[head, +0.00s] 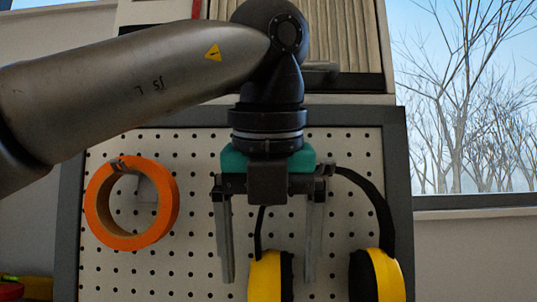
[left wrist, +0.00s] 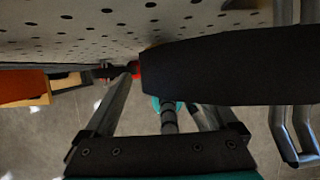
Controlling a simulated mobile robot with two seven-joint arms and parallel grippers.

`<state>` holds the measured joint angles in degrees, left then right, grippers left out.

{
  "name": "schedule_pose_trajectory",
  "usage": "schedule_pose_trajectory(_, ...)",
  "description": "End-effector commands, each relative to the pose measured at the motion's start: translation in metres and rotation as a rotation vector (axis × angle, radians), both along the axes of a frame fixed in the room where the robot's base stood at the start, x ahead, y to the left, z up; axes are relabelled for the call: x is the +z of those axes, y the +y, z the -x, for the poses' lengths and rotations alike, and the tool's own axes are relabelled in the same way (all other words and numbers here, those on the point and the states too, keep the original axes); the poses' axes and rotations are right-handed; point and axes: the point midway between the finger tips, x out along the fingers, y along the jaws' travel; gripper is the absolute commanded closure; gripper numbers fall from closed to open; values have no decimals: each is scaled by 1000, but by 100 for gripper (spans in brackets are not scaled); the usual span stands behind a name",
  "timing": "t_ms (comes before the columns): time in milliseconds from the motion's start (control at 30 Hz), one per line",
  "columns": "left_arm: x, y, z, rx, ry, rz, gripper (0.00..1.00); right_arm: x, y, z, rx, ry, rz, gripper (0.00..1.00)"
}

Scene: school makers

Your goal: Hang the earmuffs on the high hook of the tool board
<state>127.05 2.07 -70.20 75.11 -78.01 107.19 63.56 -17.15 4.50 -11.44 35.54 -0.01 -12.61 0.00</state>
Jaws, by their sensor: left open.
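The earmuffs have yellow and black cups (head: 382,276) and a black headband (head: 371,195). They hang upright against the tool board (head: 205,255), cups down. My left gripper (head: 270,280) is open in front of them, pointing down, one finger on each side of the left cup's column. It hides the top of the headband. In the left wrist view, the wide black band (left wrist: 235,65) lies close beyond the open fingers. A red-tipped hook (left wrist: 134,68) shows at the band's left end. Whether the band rests on it cannot be told. My right gripper is out of view.
An orange tape roll (head: 103,220) hangs on the board's left side; it also shows in the left wrist view (left wrist: 22,87). Grey metal bars (left wrist: 282,130) stand at the right of the wrist view. A window (head: 465,110) is to the right.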

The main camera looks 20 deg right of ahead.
Motion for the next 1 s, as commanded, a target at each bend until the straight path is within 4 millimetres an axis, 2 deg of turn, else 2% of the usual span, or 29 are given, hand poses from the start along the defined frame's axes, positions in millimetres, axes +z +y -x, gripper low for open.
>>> schedule_pose_trajectory(200,50,5,20,1,-4,3,8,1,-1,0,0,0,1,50)
schedule_pose_trajectory(400,90,9,35,1,-4,1,8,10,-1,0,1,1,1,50)
schedule_pose_trajectory(500,104,11,40,1,-3,0,8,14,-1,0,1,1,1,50)
schedule_pose_trajectory(700,116,13,46,-1,-1,1,8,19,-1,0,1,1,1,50)
schedule_pose_trajectory(1000,116,13,46,-2,-1,0,8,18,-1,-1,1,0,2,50)
